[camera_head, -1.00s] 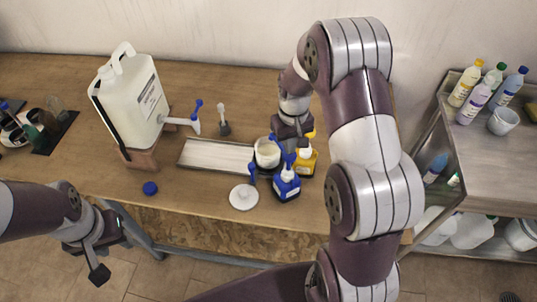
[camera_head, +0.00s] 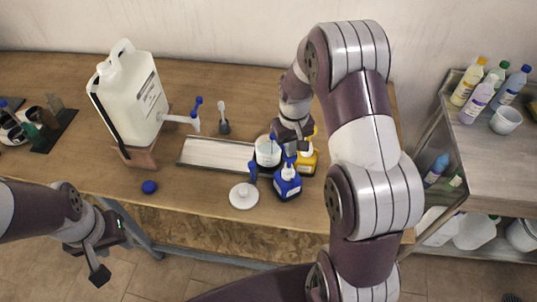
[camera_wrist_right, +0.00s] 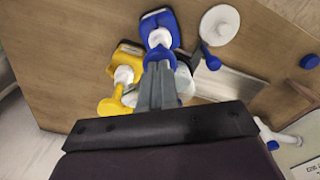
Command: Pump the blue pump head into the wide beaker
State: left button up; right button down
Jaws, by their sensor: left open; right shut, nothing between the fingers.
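The blue-labelled pump bottle (camera_head: 287,187) stands upright near the table's front edge. Its blue pump head (camera_wrist_right: 155,54) is at my right gripper's fingertips in the right wrist view. The wide beaker (camera_head: 267,158) stands just left of the bottle and holds something whitish; in the right wrist view it is mostly hidden behind the fingers. My right gripper (camera_wrist_right: 158,72) is shut with nothing between its fingers, over the pump head and seemingly touching it. My left gripper (camera_head: 109,250) is open and empty, off the table's front edge at the lower left.
A yellow pump bottle (camera_head: 308,163) stands close behind the blue one. A white disc-shaped lid (camera_head: 243,196) and a blue cap (camera_head: 149,187) lie near the front edge. A metal tray (camera_head: 215,154) and a large white canister (camera_head: 128,100) are to the left.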

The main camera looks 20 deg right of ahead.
jog(key=shift+s+f+b, duration=0.1)
jog(key=shift+f+b, duration=0.85)
jog(key=shift+f, duration=0.75)
notch_tip(320, 180, up, 6)
jog(key=p, duration=0.5)
jog(key=shift+f, duration=0.15)
jog(key=shift+f, duration=0.1)
jog(key=shift+f+b, duration=2)
jog(key=shift+f, duration=0.8)
jog(key=shift+r, duration=0.1)
notch_tip(320, 180, up, 6)
jog(key=p, duration=0.5)
jog(key=shift+f, duration=0.2)
jog(key=shift+f, duration=0.15)
